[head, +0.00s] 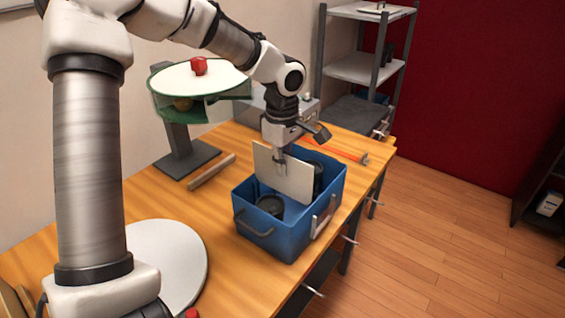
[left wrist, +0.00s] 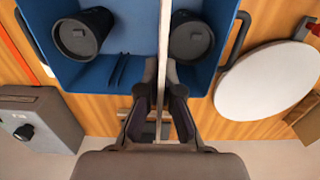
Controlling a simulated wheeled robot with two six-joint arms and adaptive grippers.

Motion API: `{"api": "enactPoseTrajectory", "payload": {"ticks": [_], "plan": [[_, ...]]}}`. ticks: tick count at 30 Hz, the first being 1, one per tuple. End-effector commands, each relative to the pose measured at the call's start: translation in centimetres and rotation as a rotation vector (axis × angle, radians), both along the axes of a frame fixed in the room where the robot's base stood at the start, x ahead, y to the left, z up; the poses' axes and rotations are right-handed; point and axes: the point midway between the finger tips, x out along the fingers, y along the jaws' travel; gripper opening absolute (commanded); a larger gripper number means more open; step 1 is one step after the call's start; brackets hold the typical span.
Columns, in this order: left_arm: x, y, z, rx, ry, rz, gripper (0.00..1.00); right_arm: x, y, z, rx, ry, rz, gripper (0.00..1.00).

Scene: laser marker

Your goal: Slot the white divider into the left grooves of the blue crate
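The white divider (head: 296,184) stands upright, partly down inside the blue crate (head: 273,238). My left gripper (head: 280,161) is shut on the divider's upper edge. In the left wrist view the divider (left wrist: 165,40) shows edge-on, with my left gripper's fingers (left wrist: 162,100) on both faces. There a pair of dark ribs (left wrist: 118,68) on the crate's wall (left wrist: 85,78) lies left of the divider, apart from it. Other grooves and the divider's lower corners are hidden; I cannot tell if it touches the floor. My right gripper is out of view.
Black cups stand in the crate on both sides of the divider, one nearer (head: 270,205). A green-rimmed stand (head: 200,78) bears a red block. An orange tool (head: 340,150) lies behind the crate.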

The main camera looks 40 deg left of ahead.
Motion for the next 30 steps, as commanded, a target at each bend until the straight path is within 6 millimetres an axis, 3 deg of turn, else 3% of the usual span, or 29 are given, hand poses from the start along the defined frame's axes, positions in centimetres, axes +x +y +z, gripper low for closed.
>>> {"api": "enactPoseTrajectory", "payload": {"ticks": [15, 30], "plan": [[0.0, 0.0, -4.0, 0.0, 0.002, 0.001, 0.0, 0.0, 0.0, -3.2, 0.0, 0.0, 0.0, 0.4], [0.0, 0.0, -4.3, 0.0, 0.001, 0.001, 0.0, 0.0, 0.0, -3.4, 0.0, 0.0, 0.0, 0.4]]}}
